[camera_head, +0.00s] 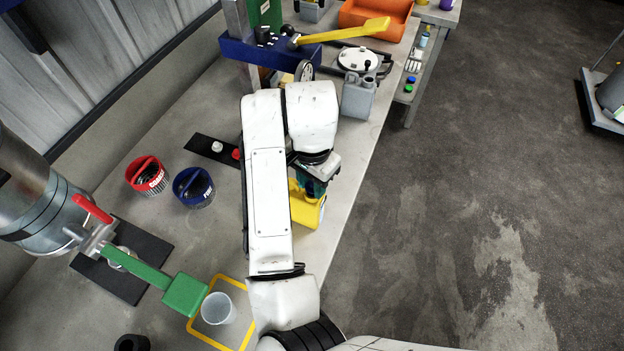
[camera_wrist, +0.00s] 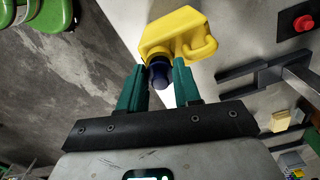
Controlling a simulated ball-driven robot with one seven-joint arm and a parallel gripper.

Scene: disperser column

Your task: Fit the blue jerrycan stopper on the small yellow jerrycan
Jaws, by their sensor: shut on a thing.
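The small yellow jerrycan (camera_head: 305,210) stands near the table's right edge, partly hidden by my arm; it also shows in the wrist view (camera_wrist: 180,35). My gripper (camera_head: 313,181) is right at its top end. In the wrist view, the green fingers of my gripper (camera_wrist: 160,77) are shut on the dark blue stopper (camera_wrist: 158,72). The stopper is in line with the jerrycan's neck and overlaps it in the picture. I cannot tell whether it is seated on the neck or just above it. In the head view, the stopper (camera_head: 311,188) is mostly hidden.
A grey jerrycan (camera_head: 357,98) stands farther back near the right edge. A red basket (camera_head: 147,177) and a blue basket (camera_head: 194,187) stand to the left. A clear cup (camera_head: 217,309) sits in the yellow square in front. A black strip (camera_head: 205,148) carries small knobs.

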